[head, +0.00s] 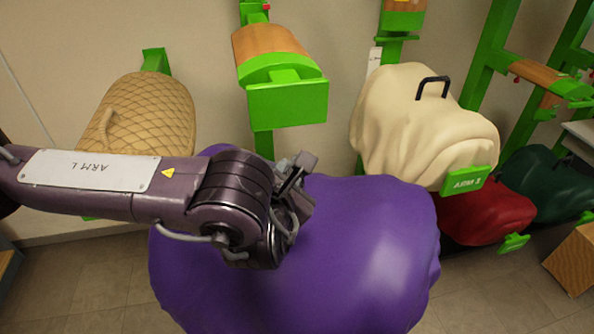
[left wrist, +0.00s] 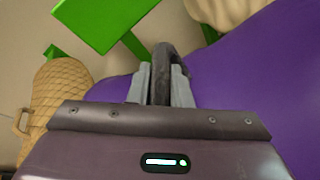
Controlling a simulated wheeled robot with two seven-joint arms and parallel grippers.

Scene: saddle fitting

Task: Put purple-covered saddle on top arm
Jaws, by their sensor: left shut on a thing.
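The purple-covered saddle (head: 360,250) fills the lower middle of the head view, in front of the wall racks. It also shows in the left wrist view (left wrist: 260,80). My left gripper (head: 300,175) is over its top; in the left wrist view its fingers (left wrist: 161,85) are shut on the saddle's dark handle (left wrist: 162,62). A green arm with a wooden top (head: 268,45) and a green front block (head: 288,102) stands empty behind the saddle, at upper middle. Another wood-topped green arm (head: 403,15) is cut off by the top edge. My right gripper is not in view.
A quilted tan saddle (head: 150,115) hangs at left. A cream-covered saddle (head: 410,125) with a black handle and a green "ARM" sign (head: 465,180) hangs at right. Red (head: 490,210) and dark green (head: 545,180) covered saddles sit lower right, near a wooden block (head: 575,262).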

